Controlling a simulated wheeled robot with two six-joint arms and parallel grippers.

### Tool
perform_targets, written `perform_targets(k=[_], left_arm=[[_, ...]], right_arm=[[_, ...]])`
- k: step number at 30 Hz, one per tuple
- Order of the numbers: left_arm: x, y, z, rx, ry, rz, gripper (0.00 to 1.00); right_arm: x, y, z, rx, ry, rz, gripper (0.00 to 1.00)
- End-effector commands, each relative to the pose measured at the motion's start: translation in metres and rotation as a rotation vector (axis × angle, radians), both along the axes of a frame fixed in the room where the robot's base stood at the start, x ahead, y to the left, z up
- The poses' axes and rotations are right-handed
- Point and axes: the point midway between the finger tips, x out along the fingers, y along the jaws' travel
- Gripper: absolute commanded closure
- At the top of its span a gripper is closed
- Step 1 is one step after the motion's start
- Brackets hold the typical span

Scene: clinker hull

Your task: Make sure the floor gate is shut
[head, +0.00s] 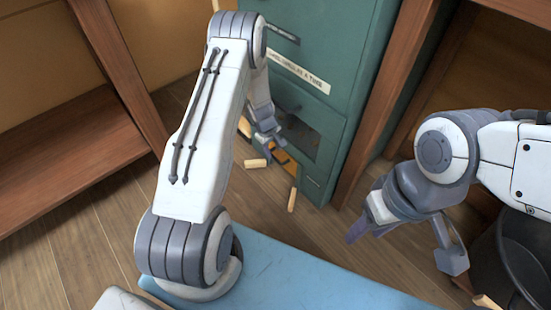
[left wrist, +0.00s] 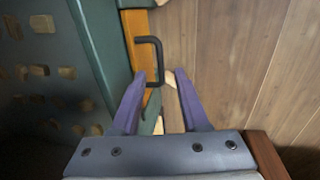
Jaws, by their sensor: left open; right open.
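The floor gate (left wrist: 146,55) shows as an orange panel with a black bar handle (left wrist: 159,60) in the left wrist view. In the head view its orange part (head: 283,155) sits low on the green cabinet, partly hidden by my left gripper (head: 265,125). My left gripper also shows in the left wrist view (left wrist: 160,78), open, with the handle's bar between its fingertips in the picture. I cannot tell whether it touches the handle, nor whether the gate is fully shut. My right gripper (head: 405,245) is open and empty, away from the cabinet.
The green cabinet (head: 335,55) has a dark window low on its front. Small wooden pieces (head: 292,200) lie on the plank floor near it. A blue surface (head: 300,275) is in front, a dark bin (head: 525,255) at right, and wooden shelving (head: 60,150) at left.

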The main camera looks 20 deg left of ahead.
Motion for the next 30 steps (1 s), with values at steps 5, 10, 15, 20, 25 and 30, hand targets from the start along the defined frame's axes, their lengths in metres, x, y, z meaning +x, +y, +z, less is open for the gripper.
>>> perform_targets(k=[5,10,15,20,25,30], left_arm=[[0.005,-0.002,-0.033,0.0,0.0,0.0,0.55],[0.008,-0.004,-0.045,0.0,0.0,0.0,0.55],[0.009,-0.004,-0.046,0.0,0.0,0.0,0.55],[0.008,-0.004,-0.046,0.0,0.0,0.0,0.59],[0.008,-0.004,-0.046,0.0,0.0,0.0,1.0],[0.008,-0.004,-0.046,0.0,0.0,0.0,1.0]], right_arm=[[0.0,0.0,-0.019,0.0,0.0,0.0,0.5],[0.0,0.0,-0.024,0.0,0.0,0.0,0.5],[0.0,0.0,-0.024,0.0,0.0,0.0,0.5],[0.0,0.0,-0.024,0.0,0.0,0.0,0.5],[0.0,0.0,-0.024,0.0,0.0,0.0,0.5],[0.0,0.0,-0.024,0.0,0.0,0.0,0.5]])
